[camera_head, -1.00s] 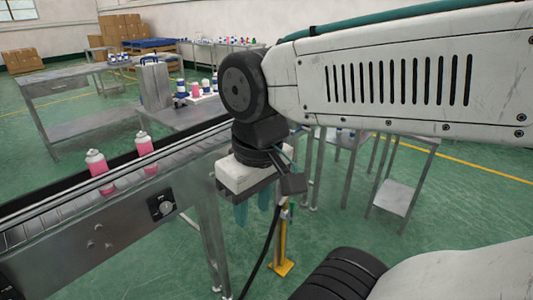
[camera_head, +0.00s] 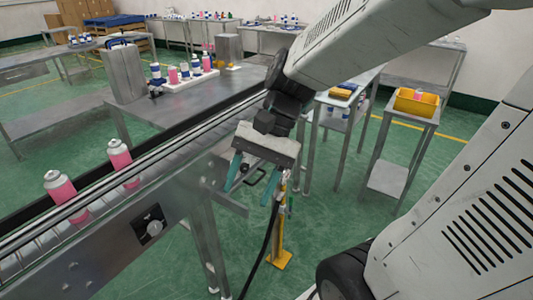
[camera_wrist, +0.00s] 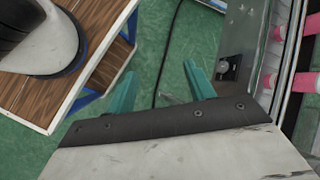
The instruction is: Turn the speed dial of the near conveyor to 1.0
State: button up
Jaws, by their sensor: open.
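The speed dial (camera_head: 154,227) is a pale round knob on a black plate on the side panel of the near conveyor (camera_head: 110,245). It also shows in the wrist view (camera_wrist: 224,66), right of my fingers. My gripper (camera_head: 249,191) has two teal fingers, spread apart with nothing between them. It hangs to the right of the dial, clear of the conveyor side. The fingers also show in the wrist view (camera_wrist: 161,90). The dial's marks are too small to read.
Two pink cans, one nearer (camera_head: 61,191) and one farther (camera_head: 120,158), stand on the near conveyor. A yellow post (camera_head: 280,225) rises from the floor below my gripper. A steel table with a white tray (camera_head: 190,80) of bottles stands behind. A yellow bin (camera_head: 416,102) stands at right.

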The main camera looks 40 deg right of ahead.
jog(key=w+d+f+m+t+y, duration=0.3)
jog(key=w+m+y, duration=0.1)
jog(key=w+m, duration=0.3)
jog(key=w+d+f+m+t+y, duration=0.2)
jog(key=w+d+m+t+y, duration=0.1)
jog(key=w+m, duration=0.45)
jog(key=w+d+f+m+t+h, duration=0.35)
jog(key=d+f+m+t, duration=0.3)
jog(key=d+m, duration=0.3)
jog(key=w+d+f+m+t+h, duration=0.35)
jog(key=d+f+m+t, duration=0.35)
jog(key=d, duration=0.4)
jog(key=w+a+f+m, duration=0.1)
jog(key=w+a, duration=0.1)
jog(key=w, duration=0.4)
jog(key=shift+w+a+f+m+g+h, duration=0.2)
jog(key=shift+a+f+m+g+h, duration=0.1)
jog(key=shift+g, duration=0.15)
jog(key=c, duration=1)
